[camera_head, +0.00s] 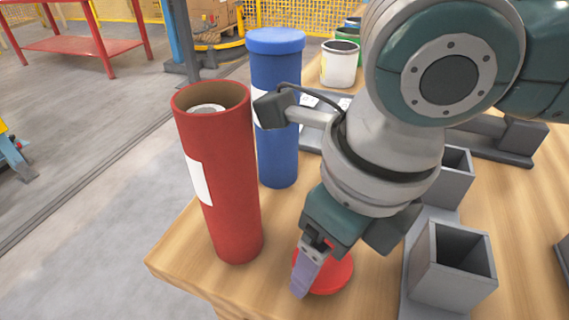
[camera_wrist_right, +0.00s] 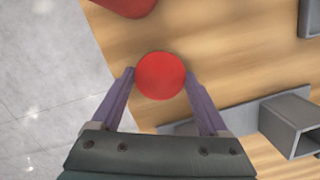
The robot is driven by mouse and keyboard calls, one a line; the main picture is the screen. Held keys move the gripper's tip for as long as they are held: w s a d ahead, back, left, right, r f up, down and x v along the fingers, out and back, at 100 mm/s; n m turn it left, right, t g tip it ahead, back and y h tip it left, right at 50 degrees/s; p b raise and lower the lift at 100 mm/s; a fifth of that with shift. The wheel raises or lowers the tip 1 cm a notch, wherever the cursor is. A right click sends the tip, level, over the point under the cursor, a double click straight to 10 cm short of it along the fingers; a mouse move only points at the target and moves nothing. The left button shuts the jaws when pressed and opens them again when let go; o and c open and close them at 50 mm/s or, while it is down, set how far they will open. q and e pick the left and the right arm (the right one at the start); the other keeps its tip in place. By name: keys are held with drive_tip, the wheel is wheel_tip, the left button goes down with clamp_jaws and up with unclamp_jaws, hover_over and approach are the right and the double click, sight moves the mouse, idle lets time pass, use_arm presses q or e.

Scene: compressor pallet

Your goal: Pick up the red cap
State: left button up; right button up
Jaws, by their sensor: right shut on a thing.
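The red cap (camera_head: 330,275) lies at the front of the wooden table, partly hidden behind my right gripper (camera_head: 308,276). In the right wrist view the round red cap (camera_wrist_right: 160,75) sits between the fingertips of my right gripper (camera_wrist_right: 160,82), one finger on each side of it. The fingers are shut on the cap. An open red tube (camera_head: 225,185) stands upright to the left of the gripper. My left gripper does not show.
A blue tube (camera_head: 277,120) with a blue lid stands behind the red tube. Grey square holders (camera_head: 452,265) stand to the right of the cap. A white can (camera_head: 339,64) is farther back. The table's front left edge (camera_head: 185,285) is close to the red tube.

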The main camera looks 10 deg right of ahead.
drive_tip(key=c, duration=0.5)
drive_tip(key=shift+r, duration=0.15)
